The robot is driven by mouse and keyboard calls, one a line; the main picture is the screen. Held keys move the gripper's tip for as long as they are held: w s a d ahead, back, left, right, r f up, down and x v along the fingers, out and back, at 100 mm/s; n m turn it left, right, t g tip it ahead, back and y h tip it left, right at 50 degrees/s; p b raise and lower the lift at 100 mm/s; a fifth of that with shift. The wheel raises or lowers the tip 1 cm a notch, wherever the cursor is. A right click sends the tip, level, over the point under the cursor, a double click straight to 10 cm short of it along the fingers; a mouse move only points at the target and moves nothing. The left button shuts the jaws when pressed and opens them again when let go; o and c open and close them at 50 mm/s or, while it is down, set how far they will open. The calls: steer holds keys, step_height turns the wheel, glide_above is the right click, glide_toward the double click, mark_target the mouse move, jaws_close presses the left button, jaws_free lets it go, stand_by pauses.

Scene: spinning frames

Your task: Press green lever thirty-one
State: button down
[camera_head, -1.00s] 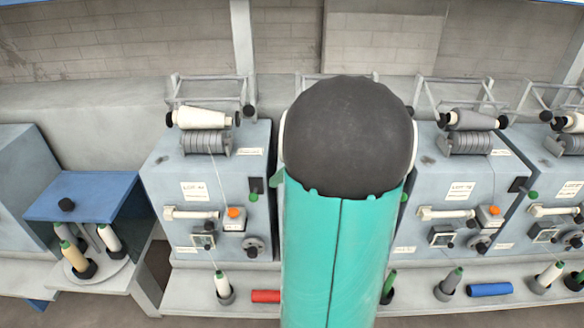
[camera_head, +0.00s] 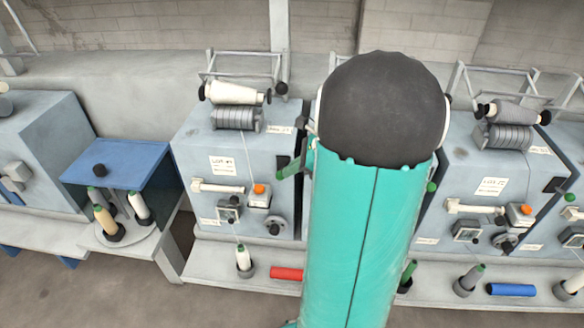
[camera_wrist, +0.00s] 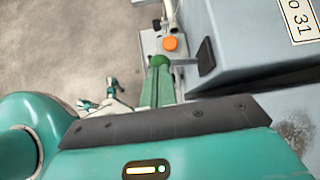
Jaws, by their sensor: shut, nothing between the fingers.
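The machine (camera_head: 215,140) left of my arm is grey-blue; its label in the wrist view (camera_wrist: 298,20) ends in 31. Its dark lever plate (camera_wrist: 205,56) is on the front, beside the orange button (camera_wrist: 170,43). A rounded green end, seemingly the lever's knob (camera_wrist: 158,61), shows at the tip of my gripper (camera_wrist: 156,76). My gripper is shut and empty, its green fingers pointing at that spot.
A similar machine (camera_head: 490,160) stands right of my arm. A blue-topped stand (camera_head: 125,160) with spools is at left. A red cylinder (camera_head: 286,273) and a blue cylinder (camera_head: 511,290) lie on the low ledge. The floor in front is open.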

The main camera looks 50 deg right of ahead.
steer(key=shift+s+a+f, duration=0.1)
steer(key=shift+a+f, duration=0.05)
steer(key=shift+f, duration=0.05)
steer(key=f, duration=0.1)
steer(key=t+h, duration=0.1)
steer(key=a+f+n, duration=0.1)
steer(key=shift+s+f+h, duration=0.3)
steer(key=shift+s+f, duration=0.05)
steer(key=shift+s, duration=0.05)
steer(key=shift+r, duration=0.1)
steer(key=shift+r, duration=0.7)
